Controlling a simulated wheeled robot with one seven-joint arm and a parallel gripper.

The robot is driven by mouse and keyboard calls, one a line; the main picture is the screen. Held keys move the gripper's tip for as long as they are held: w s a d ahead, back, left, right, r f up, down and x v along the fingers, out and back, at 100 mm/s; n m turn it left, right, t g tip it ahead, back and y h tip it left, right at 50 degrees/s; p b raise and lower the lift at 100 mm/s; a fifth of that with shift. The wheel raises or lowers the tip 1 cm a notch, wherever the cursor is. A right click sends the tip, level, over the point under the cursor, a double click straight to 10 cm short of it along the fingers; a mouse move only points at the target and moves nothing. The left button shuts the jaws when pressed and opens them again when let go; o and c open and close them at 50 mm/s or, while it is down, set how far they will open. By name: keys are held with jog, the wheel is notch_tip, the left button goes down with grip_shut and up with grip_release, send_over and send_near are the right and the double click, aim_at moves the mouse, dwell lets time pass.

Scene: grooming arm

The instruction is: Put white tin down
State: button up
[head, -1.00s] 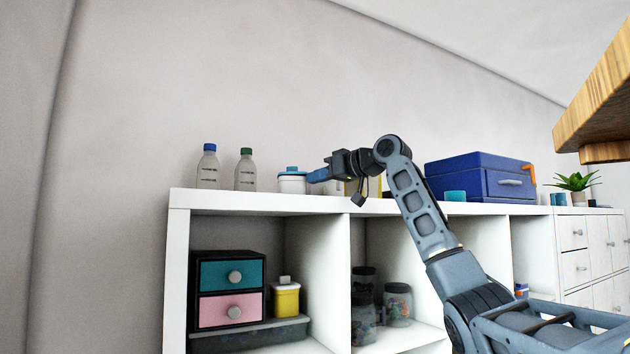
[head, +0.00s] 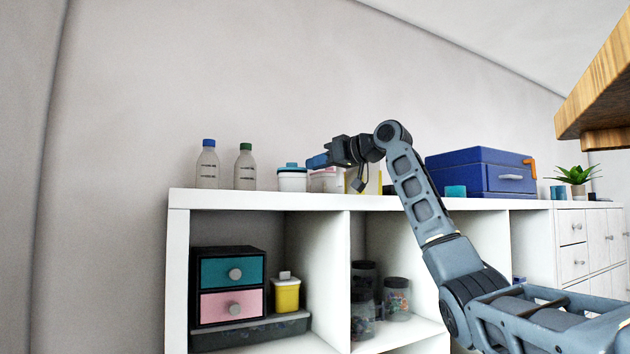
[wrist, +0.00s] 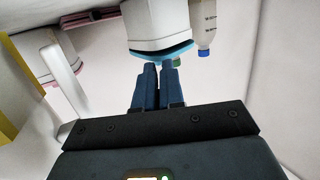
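The white tin (head: 292,182) with a blue lid stands upright on top of the white shelf unit (head: 250,200), near its left end. My gripper (head: 309,162) is just right of the lid and slightly above it, with a small gap. In the wrist view, which is upside down, the tin (wrist: 155,22) and its blue rim lie just beyond the fingertips.
A blue-capped bottle (head: 207,165) and a green-capped bottle (head: 244,168) stand left of the tin. A pink-lidded white container (head: 326,181) stands close on its right. A blue case (head: 480,173) and a plant (head: 576,178) are farther right.

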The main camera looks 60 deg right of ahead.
jog(key=o, duration=0.4)
jog(key=shift+c, duration=0.2)
jog(key=shift+f, duration=0.1)
jog(key=shift+s+a+r+b, duration=0.1)
jog(key=shift+s+r+b, duration=0.2)
jog(key=shift+s, duration=1)
jog(key=shift+s+a+r+b, duration=0.15)
jog(key=shift+s+b, duration=0.25)
jog(key=shift+s, duration=0.85)
jog(key=shift+s+a+r+b, duration=0.1)
jog(key=shift+s+r+b, duration=0.2)
jog(key=shift+s, duration=1)
jog(key=shift+f, duration=0.1)
